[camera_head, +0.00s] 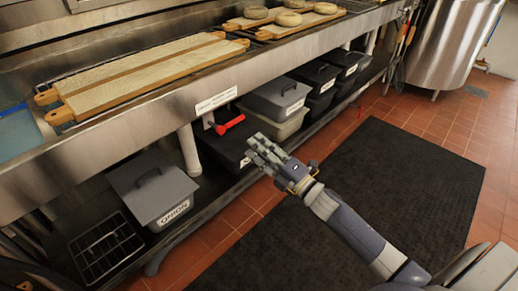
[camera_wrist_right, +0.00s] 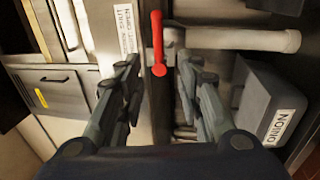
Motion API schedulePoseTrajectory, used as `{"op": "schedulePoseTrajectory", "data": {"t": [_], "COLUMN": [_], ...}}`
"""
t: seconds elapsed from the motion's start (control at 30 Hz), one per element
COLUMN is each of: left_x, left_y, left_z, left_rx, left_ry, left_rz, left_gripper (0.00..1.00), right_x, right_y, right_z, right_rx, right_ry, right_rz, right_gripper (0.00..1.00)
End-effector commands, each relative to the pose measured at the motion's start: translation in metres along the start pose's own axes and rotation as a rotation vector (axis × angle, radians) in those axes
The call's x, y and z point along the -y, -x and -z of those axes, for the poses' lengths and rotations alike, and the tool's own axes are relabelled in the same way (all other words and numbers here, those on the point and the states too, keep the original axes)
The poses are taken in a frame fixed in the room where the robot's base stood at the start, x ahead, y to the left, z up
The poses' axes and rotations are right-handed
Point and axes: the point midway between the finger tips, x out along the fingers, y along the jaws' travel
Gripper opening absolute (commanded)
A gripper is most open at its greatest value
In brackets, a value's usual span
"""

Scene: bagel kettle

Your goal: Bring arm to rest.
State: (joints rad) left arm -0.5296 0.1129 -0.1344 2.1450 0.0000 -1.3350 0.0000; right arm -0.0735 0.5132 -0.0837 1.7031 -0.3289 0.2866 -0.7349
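My right arm reaches in from the lower right in the head view. Its gripper (camera_head: 262,154) hangs over the floor edge in front of the low shelf under the steel counter. In the right wrist view the two fingers of this gripper (camera_wrist_right: 160,85) stand well apart with nothing held between them. A red valve handle (camera_head: 230,125) sits under the counter's front edge, left of and beyond the gripper. It also shows between the fingers in the wrist view (camera_wrist_right: 158,45), apart from them. My left gripper is not in view.
The steel counter (camera_head: 290,62) carries wooden boards (camera_head: 140,75), some with bagels (camera_head: 289,19). Lidded bins (camera_head: 277,97), an ONION bin (camera_head: 153,188) and a wire rack (camera_head: 104,247) fill the shelf below. A black mat (camera_head: 400,185) leaves open floor. A steel kettle (camera_head: 450,45) stands at the back right.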

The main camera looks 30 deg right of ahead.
Motion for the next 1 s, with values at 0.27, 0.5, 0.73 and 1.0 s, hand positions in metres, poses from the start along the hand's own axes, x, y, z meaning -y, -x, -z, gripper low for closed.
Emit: {"op": "schedulePoseTrajectory", "data": {"t": [0.27, 0.5, 0.73, 1.0], "left_x": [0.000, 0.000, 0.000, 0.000], "left_y": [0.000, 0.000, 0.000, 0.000], "left_z": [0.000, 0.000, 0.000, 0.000], "left_rx": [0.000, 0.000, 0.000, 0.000], "left_ry": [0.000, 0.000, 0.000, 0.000], "left_rz": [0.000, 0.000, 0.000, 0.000], "left_gripper": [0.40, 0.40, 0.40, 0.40], "right_x": [0.000, 0.002, 0.050, 0.149], "right_y": [0.000, 0.001, 0.022, 0.111], "right_z": [0.000, 0.000, 0.002, 0.037], "right_rx": [0.000, 0.006, 0.186, 0.603], "right_ry": [0.001, -0.008, -0.254, -0.768], "right_rz": [-0.001, 0.005, 0.157, 0.495], "right_gripper": [0.33, 0.33, 0.33, 0.33]}}
